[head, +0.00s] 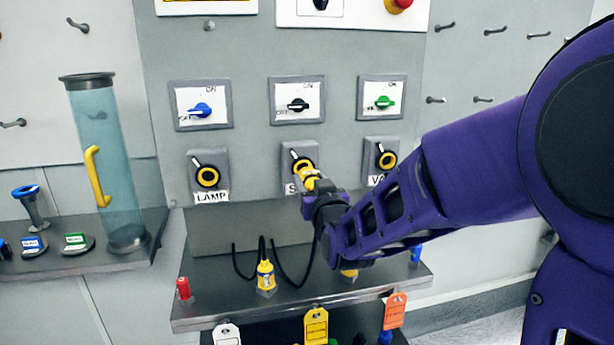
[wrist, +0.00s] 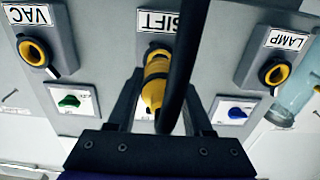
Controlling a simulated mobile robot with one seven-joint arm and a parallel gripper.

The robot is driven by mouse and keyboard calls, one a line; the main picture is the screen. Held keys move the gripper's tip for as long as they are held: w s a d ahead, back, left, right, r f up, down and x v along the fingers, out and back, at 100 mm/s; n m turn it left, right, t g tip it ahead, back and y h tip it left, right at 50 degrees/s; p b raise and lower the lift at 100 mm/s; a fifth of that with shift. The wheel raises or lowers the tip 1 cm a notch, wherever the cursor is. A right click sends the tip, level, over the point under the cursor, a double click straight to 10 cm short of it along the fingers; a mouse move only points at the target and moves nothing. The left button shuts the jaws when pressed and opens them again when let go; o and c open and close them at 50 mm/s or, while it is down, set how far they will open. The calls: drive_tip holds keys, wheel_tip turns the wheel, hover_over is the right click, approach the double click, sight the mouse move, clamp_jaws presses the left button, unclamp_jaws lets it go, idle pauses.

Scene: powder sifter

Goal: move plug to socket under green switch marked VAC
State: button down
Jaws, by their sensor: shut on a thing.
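My gripper (head: 316,188) is shut on a yellow plug (head: 308,174) at the middle socket, labelled SIFT in the wrist view. The plug (wrist: 156,82) is lined up with that socket and overlaps it; I cannot tell how deep it sits. A black cable (wrist: 187,60) crosses in front of it. The VAC socket (head: 387,158), a black and yellow ring, is empty under the green switch (head: 384,102) at the right. In the upside-down wrist view, the VAC socket (wrist: 33,53) is at the upper left. My arm partly covers its label in the head view.
The LAMP socket (head: 207,176) is empty under the blue switch (head: 201,110). A black switch (head: 298,105) is above SIFT. Below, a shelf (head: 215,312) holds another yellow plug (head: 265,277) and a red piece (head: 184,289). A clear cylinder (head: 107,165) stands at left.

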drive_tip(key=shift+v, duration=1.3)
